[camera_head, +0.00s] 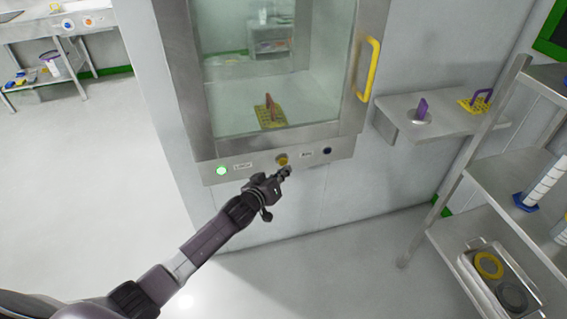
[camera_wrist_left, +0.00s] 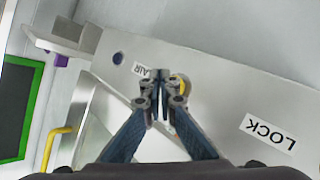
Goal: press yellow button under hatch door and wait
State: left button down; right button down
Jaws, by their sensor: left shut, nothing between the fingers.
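The hatch door (camera_head: 362,100) is a shut glass door in a metal frame with a yellow handle (camera_head: 368,68). The yellow button (camera_head: 282,159) is on the metal panel below it, between a lit green light (camera_head: 221,171) and a dark blue button (camera_head: 327,151). My left gripper (camera_head: 285,171) is shut and empty, just below and in front of the yellow button. In the left wrist view the closed fingertips (camera_wrist_left: 160,75) partly cover the yellow button (camera_wrist_left: 184,84); I cannot tell whether they touch it. My right gripper is not in view.
Behind the glass is a yellow rack (camera_head: 269,113) with a handle. A metal shelf (camera_head: 398,118) right of the hatch holds a purple item and another yellow rack. A shelving unit (camera_head: 480,205) stands at the right. The floor at left is clear.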

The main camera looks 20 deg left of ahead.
pick_arm(q)
jog(key=shift+w+a, duration=0.1)
jog(key=shift+w, duration=0.05)
dwell(0.3)
jog(key=shift+w+a, duration=0.15)
jog(key=shift+w, duration=0.1)
jog(key=shift+w+a, duration=0.25)
jog(key=shift+w, duration=0.15)
dwell(0.7)
jog(key=shift+s, duration=0.1)
jog(key=shift+s+d+p, duration=0.4)
jog(key=shift+s+d, duration=0.1)
jog(key=shift+s, duration=0.2)
jog(key=s+d+p, duration=0.1)
jog(key=s, duration=0.1)
jog(key=s+d+p, duration=0.1)
jog(key=s, duration=0.1)
jog(key=shift+d+p, duration=0.3)
jog(key=shift+d, duration=0.1)
